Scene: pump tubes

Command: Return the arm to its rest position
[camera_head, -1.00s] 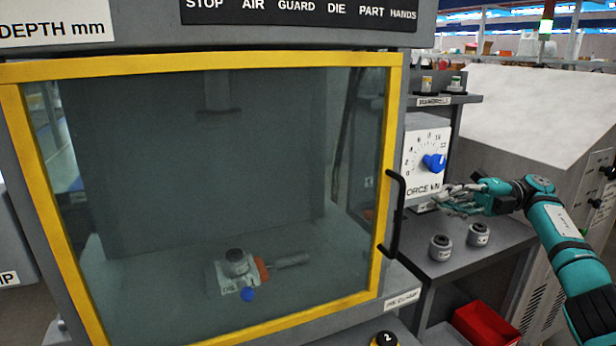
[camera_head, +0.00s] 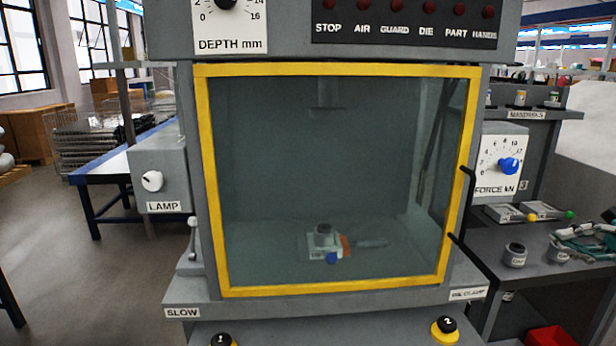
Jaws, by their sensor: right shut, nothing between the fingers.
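My right gripper (camera_head: 582,243) shows at the right edge, over the side table (camera_head: 520,285) and close to a small grey cylinder (camera_head: 558,250) there. Its fingers are together and hold nothing. The rest of my right arm is mostly outside the picture. My left gripper is not in view. The press has a yellow-framed guard window (camera_head: 210,180), which is closed. Behind the glass, a die block with a grey cap (camera_head: 323,230) and a blue knob (camera_head: 331,258) sits on the bed.
A FORCE kN dial with a blue knob (camera_head: 509,166) is on the right, above the side table. Another grey cylinder (camera_head: 515,255) stands on that table. A black guard handle (camera_head: 466,205) sticks out at the right. A red bin (camera_head: 550,338) is below. The floor (camera_head: 95,270) at left is clear.

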